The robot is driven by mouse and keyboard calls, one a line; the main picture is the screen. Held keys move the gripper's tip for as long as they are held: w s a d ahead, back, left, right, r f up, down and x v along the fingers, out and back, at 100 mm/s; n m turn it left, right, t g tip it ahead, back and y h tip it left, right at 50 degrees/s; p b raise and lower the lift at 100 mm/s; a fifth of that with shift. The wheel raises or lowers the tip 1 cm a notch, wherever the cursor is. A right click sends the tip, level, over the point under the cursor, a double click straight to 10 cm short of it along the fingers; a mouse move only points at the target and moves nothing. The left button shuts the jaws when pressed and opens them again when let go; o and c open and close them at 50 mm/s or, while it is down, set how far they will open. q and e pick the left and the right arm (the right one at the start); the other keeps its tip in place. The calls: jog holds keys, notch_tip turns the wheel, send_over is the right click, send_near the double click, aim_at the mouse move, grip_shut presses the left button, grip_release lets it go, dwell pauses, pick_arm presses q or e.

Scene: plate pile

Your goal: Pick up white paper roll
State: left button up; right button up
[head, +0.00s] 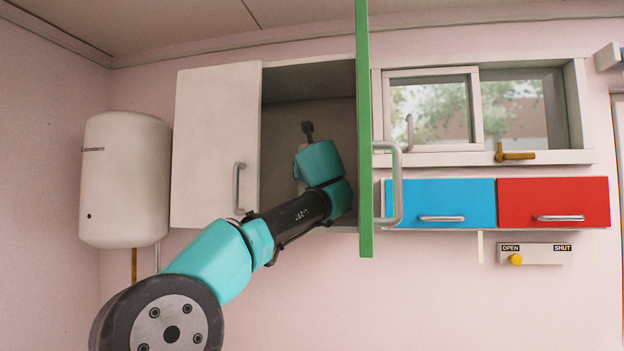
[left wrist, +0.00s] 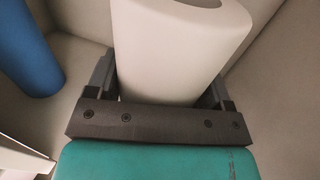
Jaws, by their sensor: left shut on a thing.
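In the left wrist view, the white paper roll (left wrist: 175,50) stands between the two dark fingers of my left gripper (left wrist: 160,88). The gripper is shut on it, with a finger on each side. The roll's hollow end shows at the top of the view; its lower part is hidden behind the gripper body. In the head view, my left arm reaches up into the open middle cupboard (head: 285,90). My right gripper is in neither view.
A blue cylinder (left wrist: 25,48) stands left of the roll, apart from it. The green door (head: 364,80) stands open beside my arm on the right; a white door (head: 212,150) is on the left. Blue (head: 440,198) and red (head: 553,200) drawer fronts sit under the window.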

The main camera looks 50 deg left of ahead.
pick_arm(q)
jog(key=s+d, duration=0.4)
jog(key=s, duration=0.4)
jog(key=s+d, duration=0.4)
jog(key=s, duration=0.3)
jog(key=shift+s+d+r, duration=0.15)
jog(key=shift+s+d, duration=0.2)
jog(key=shift+s, duration=0.05)
